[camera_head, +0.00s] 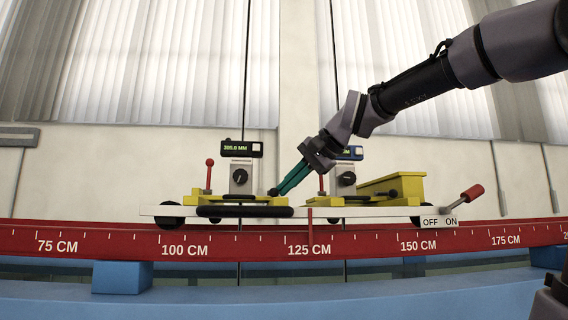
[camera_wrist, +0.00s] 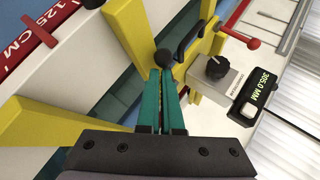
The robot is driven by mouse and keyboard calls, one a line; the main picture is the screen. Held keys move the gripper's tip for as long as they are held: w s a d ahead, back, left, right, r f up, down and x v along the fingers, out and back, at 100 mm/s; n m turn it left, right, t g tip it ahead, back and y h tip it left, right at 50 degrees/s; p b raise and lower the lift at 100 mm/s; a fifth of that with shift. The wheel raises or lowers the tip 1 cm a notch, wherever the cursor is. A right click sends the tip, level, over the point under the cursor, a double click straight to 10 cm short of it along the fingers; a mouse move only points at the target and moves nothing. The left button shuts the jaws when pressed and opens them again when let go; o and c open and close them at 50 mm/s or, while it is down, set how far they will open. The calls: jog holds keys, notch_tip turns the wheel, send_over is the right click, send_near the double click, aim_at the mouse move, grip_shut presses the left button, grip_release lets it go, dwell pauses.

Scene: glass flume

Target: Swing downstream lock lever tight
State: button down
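My gripper (camera_head: 280,190) reaches down from the upper right to the left yellow carriage (camera_head: 240,199). Its two green fingers lie together with only a thin slit between them in the wrist view (camera_wrist: 163,72). A black ball knob (camera_head: 272,192) sits right at the fingertips; it also shows in the wrist view (camera_wrist: 163,58), just beyond the tips, and I cannot tell whether they touch. A red-knobbed lever (camera_head: 209,175) stands upright on the left carriage. Another red-knobbed lever (camera_head: 321,183) stands on the right carriage, partly behind my gripper.
A red-handled lever (camera_head: 472,193) tilts up beside the OFF/ON plate (camera_head: 440,221). The left display (camera_head: 236,149) reads 305.0 MM. A red centimetre rail (camera_head: 80,242) runs along the front, above blue supports (camera_head: 122,277). A yellow box (camera_head: 395,187) stands on the right carriage.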

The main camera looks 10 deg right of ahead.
jog(key=shift+s+a+f, duration=0.15)
jog(key=shift+s+a, duration=0.05)
dwell(0.4)
jog(key=shift+w+d+r, duration=0.1)
jog(key=shift+w+r, duration=0.3)
jog(key=shift+w, duration=0.4)
